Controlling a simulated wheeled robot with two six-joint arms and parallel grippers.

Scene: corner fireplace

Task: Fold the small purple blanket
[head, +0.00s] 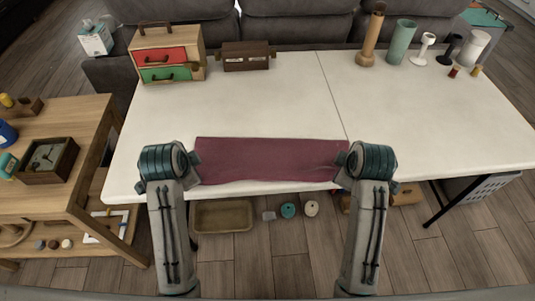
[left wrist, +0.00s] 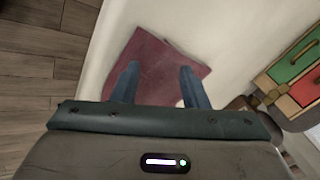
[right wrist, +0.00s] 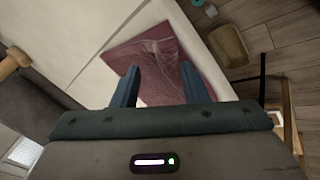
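The small purple blanket (head: 268,160) lies spread flat as a wide rectangle along the front edge of the white table, with a few wrinkles near its right end. My left gripper (head: 197,168) is at the blanket's left end. In the left wrist view its two fingers (left wrist: 158,72) are wide apart, with the blanket (left wrist: 158,62) beyond and between them. My right gripper (head: 343,168) is at the blanket's right end. In the right wrist view its fingers (right wrist: 160,76) are also apart, over the blanket (right wrist: 160,52). Whether any fingertip touches the cloth I cannot tell.
The white table (head: 255,105) is bare behind the blanket. A small drawer chest (head: 165,55) and a dark brown box (head: 246,57) stand at its back left. Several vases and candle holders (head: 401,42) stand at the back right. A wooden side table (head: 62,130) is at left.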

